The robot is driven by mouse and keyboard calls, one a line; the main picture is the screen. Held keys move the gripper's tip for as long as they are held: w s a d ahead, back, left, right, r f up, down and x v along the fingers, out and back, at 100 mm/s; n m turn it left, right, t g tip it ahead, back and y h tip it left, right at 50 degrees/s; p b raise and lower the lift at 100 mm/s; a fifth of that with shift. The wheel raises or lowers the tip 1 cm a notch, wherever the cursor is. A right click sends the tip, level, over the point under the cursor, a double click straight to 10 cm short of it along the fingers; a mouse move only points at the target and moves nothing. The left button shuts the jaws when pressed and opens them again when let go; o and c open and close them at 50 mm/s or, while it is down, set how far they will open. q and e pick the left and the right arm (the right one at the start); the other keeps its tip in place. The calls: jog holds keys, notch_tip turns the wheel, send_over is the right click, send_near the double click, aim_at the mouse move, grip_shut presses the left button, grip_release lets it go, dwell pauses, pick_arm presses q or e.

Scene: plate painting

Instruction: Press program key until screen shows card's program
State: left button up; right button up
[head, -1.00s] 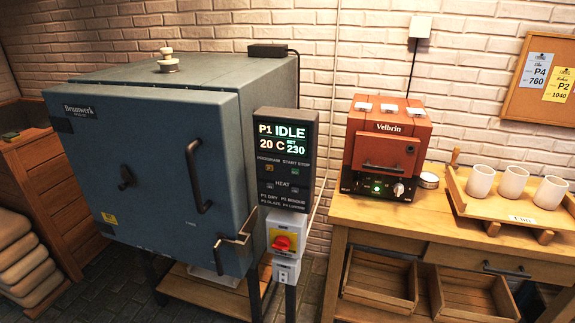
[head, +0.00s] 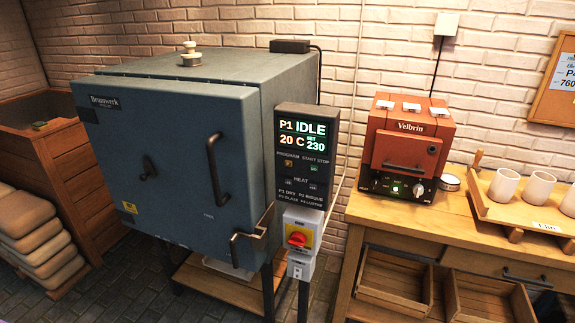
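The large blue-grey kiln (head: 175,140) stands at the left with its door shut. Its control panel (head: 305,157) is on the right side of the front. The screen (head: 303,136) reads P1 IDLE, 20 C, SET 230. The small yellowish program key (head: 289,163) is under the label PROGRAM, and a green start/stop key (head: 314,168) is to its right. The pinboard (head: 556,75) at the right edge holds a cut-off card (head: 563,72); part of "P" and "760" shows. Neither of my grippers is in view.
A red switch (head: 298,239) sits below the panel. A small orange kiln (head: 408,145) labelled Velbrin stands on a wooden bench (head: 400,215) with a tray of white cups (head: 503,186). A wooden crate (head: 75,165) and stacked bags (head: 40,240) are at the left.

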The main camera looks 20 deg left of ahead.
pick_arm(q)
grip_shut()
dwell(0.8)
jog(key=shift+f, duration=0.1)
